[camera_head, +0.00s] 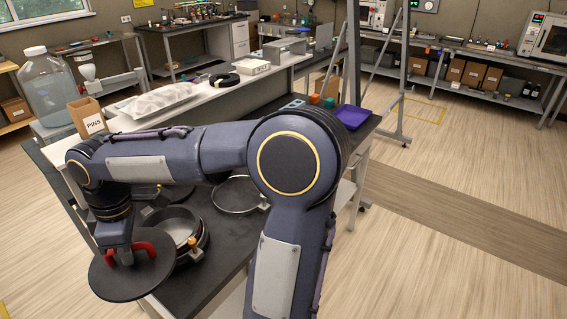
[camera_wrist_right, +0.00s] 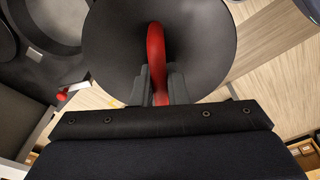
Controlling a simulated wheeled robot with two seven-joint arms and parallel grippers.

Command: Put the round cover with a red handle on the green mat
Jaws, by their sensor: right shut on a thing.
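The round cover (camera_head: 122,281) is a flat dark disc with a red handle (camera_head: 148,247). It hangs at the near left, beside the dark bench, with its face roughly level. My right gripper (camera_head: 123,254) is shut on the red handle. In the right wrist view the cover (camera_wrist_right: 205,45) fills the top middle, and the red handle (camera_wrist_right: 156,45) stands between the two fingers of my right gripper (camera_wrist_right: 160,85). My left gripper is not in view. I cannot make out a green mat in either view.
An open round port (camera_head: 204,246) with a dark rim and latches is just right of the cover. Another ring (camera_head: 240,194) lies farther right on the dark bench top (camera_head: 228,236). A PINS box (camera_head: 88,117) and a purple bin (camera_head: 353,116) stand behind.

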